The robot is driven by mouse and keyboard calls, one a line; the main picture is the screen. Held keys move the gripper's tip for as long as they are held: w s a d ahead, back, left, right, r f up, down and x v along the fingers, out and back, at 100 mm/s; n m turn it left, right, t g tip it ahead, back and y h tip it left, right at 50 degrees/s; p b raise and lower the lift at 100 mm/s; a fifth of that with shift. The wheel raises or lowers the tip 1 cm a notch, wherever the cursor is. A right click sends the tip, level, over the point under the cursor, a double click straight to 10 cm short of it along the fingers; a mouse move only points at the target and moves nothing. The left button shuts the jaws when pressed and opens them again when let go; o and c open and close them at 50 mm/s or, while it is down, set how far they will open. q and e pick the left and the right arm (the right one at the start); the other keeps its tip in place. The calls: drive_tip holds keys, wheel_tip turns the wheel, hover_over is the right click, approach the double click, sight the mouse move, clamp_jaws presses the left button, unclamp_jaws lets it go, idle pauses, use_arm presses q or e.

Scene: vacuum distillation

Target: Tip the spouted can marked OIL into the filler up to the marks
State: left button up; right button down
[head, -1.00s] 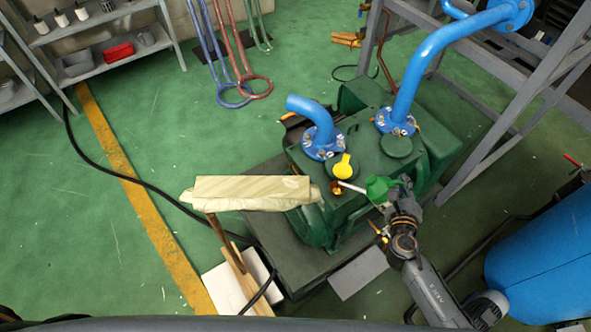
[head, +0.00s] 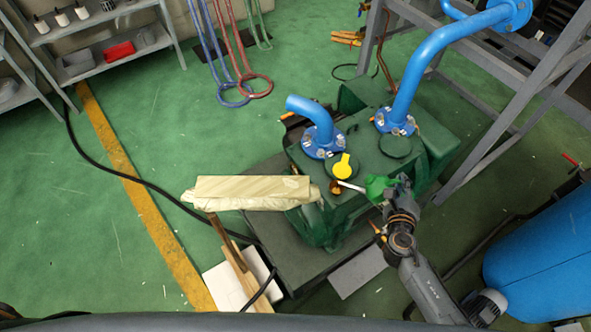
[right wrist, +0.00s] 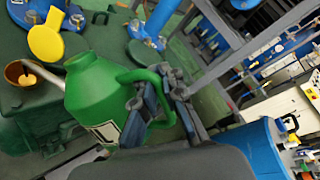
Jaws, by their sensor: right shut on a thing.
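The green spouted can (head: 379,188) is held tilted over the green pump, its pale spout pointing left. It also shows in the right wrist view (right wrist: 95,95), with a partly visible white label whose text I cannot read. The brass filler (head: 336,188) is on the pump top beside the yellow cap (head: 345,167). In the right wrist view the spout tip is at the filler's mouth (right wrist: 20,73). My right gripper (head: 399,191) is shut on the can's handle. The level marks and any oil flow cannot be made out. My left gripper is not in view.
Blue pipes (head: 320,135) rise from the pump top (head: 366,200) behind the filler. A cloth-covered board (head: 250,192) on a wooden stand is left of the pump. A grey frame (head: 480,150) and a blue tank (head: 540,260) stand on the right.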

drive_tip(key=shift+w+a+r+n+p, duration=0.15)
drive_tip(key=shift+a+r+p, duration=0.1)
drive_tip(key=shift+r+p, duration=0.25)
drive_tip(key=shift+w+a+r+n+p, duration=0.2)
drive_tip(key=shift+r+p, duration=0.1)
drive_tip(key=shift+p, duration=0.4)
drive_tip(key=shift+r+h, duration=0.1)
drive_tip(key=shift+h, duration=0.2)
drive_tip(key=shift+w+a+r+n, duration=0.25)
drive_tip(key=shift+a+r+n, duration=0.1)
drive_tip(key=shift+a+r, duration=0.3)
drive_tip(key=shift+g, duration=0.3)
drive_tip(key=shift+r, duration=0.1)
drive_tip(key=shift+w+a+r+n, duration=0.35)
drive_tip(key=shift+a+r+n, duration=0.15)
drive_tip(key=shift+a+r, duration=0.2)
drive_tip(key=shift+f, duration=0.15)
idle(1.4)
